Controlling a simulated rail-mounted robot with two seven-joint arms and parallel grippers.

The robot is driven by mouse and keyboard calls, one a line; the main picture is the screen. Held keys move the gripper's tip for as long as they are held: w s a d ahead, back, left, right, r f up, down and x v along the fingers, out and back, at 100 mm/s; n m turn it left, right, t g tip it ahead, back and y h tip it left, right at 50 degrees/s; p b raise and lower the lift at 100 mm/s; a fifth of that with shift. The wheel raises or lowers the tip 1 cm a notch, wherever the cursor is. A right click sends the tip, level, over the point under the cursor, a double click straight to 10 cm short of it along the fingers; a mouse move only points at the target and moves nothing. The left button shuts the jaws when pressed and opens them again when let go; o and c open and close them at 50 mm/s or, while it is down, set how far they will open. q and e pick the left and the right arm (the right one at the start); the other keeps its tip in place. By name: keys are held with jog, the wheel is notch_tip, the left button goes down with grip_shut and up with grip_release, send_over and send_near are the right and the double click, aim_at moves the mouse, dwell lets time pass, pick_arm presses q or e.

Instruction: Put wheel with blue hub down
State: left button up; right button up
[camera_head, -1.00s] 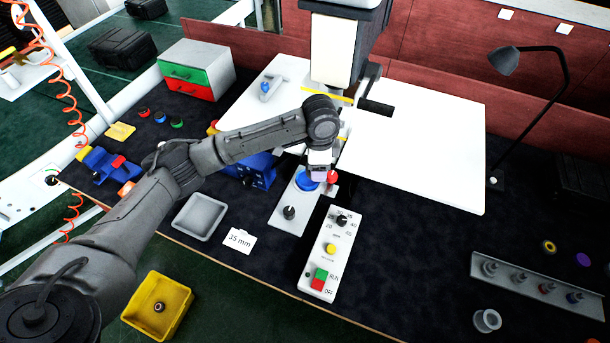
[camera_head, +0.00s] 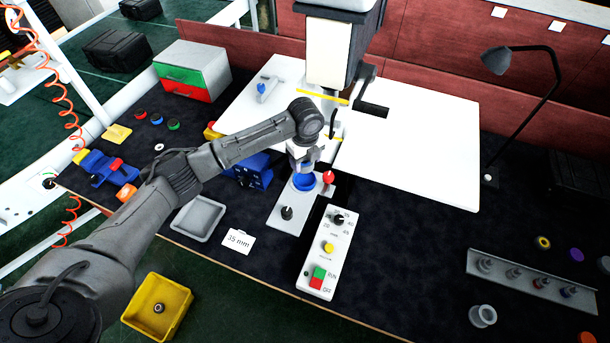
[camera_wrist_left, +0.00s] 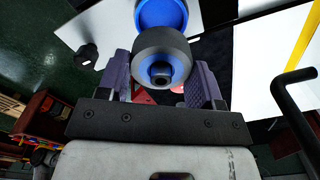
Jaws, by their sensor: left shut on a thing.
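My left gripper (camera_head: 303,163) is above a round blue holder (camera_head: 304,182) on a grey plate. In the left wrist view the same gripper (camera_wrist_left: 160,82) is shut on the wheel with the blue hub (camera_wrist_left: 162,46). The wheel has a dark tyre, and its hub faces the wrist camera. The blue holder shows just beyond the wheel in that view (camera_wrist_left: 160,14). In the head view I cannot make out the wheel, which the gripper hides. My right gripper is in neither view.
The plate (camera_head: 274,220) carries a black knob, with a red ball knob (camera_head: 328,177) beside the holder. A control box (camera_head: 327,262) stands in front. A grey tray (camera_head: 199,218) and a "35 mm" card (camera_head: 238,240) lie left. The machine column (camera_head: 333,60) rises behind.

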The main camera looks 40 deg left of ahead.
aim_at(305, 181)
pick_arm(q)
jog(key=shift+f, duration=3.45)
jog(key=shift+f, duration=0.15)
jog(key=o, duration=0.9)
jog(key=shift+o, duration=0.2)
notch_tip(305, 181, up, 12)
jog(key=shift+r, duration=0.15)
